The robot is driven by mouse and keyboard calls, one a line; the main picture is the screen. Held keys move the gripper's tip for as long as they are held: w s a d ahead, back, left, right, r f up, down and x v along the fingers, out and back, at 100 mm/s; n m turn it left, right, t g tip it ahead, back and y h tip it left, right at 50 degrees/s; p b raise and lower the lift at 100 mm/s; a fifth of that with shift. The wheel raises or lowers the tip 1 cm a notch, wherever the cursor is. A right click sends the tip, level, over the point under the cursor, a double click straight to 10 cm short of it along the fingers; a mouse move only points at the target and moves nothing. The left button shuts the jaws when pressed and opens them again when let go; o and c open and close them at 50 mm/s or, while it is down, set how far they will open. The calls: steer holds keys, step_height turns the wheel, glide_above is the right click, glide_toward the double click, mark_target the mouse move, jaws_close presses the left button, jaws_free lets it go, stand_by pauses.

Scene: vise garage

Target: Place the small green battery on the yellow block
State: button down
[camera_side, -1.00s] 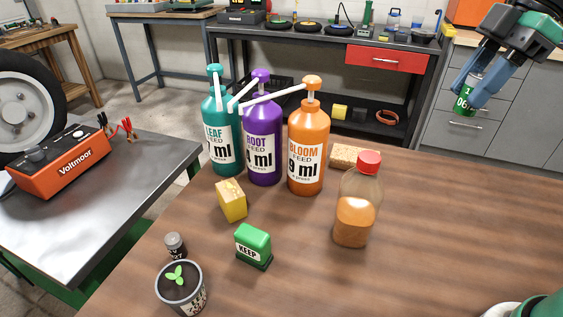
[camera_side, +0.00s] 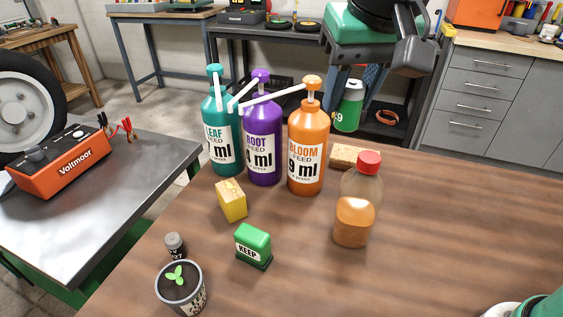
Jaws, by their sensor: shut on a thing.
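The small green battery (camera_side: 347,118) is a green cylinder with a white label and a pale top. My gripper (camera_side: 356,82) is shut on it and holds it upright in the air, behind and right of the orange bottle in the picture. Its blue fingers are partly hidden behind the battery and my dark wrist. The yellow block (camera_side: 232,203) stands on the wooden table at the left, in front of the teal and purple bottles, with nothing on it. The battery is well up and to the right of the block.
Teal (camera_side: 222,135), purple (camera_side: 263,140) and orange (camera_side: 308,150) pump bottles stand between battery and block. A red-capped bottle (camera_side: 355,215), a sponge (camera_side: 347,157), a green KEEP stamp (camera_side: 253,246), a small dark-capped jar (camera_side: 175,246) and a potted seedling (camera_side: 181,288) are nearby. The table's right is clear.

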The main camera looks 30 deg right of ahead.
steer(key=a+m, duration=0.1)
steer(key=a, duration=0.1)
glide_above(230, 183)
steer(key=s, duration=0.1)
steer(key=f, duration=1.8)
steer(key=shift+s+a, duration=0.15)
steer(key=shift+a, duration=0.1)
steer(key=shift+f, duration=0.35)
steer(key=shift+f, duration=0.1)
steer(key=c, duration=0.5)
jaws_free()
steer(key=shift+c, duration=0.2)
